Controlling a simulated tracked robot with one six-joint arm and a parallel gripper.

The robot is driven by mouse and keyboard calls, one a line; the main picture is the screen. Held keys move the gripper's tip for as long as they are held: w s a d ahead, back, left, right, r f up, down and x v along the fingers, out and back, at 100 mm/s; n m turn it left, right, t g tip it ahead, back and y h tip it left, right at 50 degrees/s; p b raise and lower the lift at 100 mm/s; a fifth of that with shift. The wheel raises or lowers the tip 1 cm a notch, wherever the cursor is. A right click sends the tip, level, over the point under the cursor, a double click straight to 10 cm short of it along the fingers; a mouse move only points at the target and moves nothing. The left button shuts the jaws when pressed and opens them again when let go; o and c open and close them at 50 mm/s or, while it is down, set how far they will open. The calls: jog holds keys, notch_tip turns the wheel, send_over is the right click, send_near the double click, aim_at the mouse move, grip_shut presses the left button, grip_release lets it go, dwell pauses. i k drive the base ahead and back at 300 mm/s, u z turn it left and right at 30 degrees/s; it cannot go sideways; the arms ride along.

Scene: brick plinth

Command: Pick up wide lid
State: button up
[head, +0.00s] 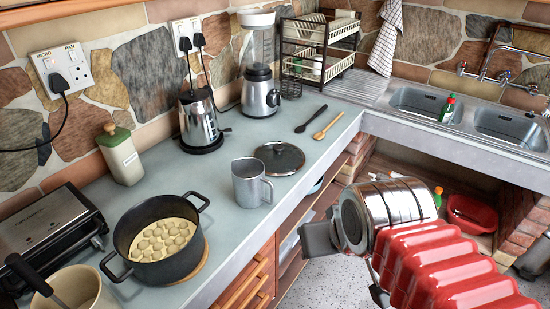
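The wide lid (279,158) lies flat on the grey counter (232,225) near its front edge. It is round and dark, with a pale rim and a small knob in the middle, knob upward. A steel mug stands close to its left front side. My gripper (343,268) is at the lower right, past the counter's front edge and apart from the lid. Its two dark fingers are spread, with nothing seen between them.
The steel mug (251,182) stands beside the lid. A black pot (158,240) of round pale food is at the front left. Behind are a kettle (200,122) and blender (260,90). Two spoons (326,122) lie to the right. Free counter surrounds the lid's right side.

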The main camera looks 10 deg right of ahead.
aim_at(280, 159)
jog(key=u, duration=4.4)
jog(key=k, duration=0.55)
jog(key=u, duration=0.15)
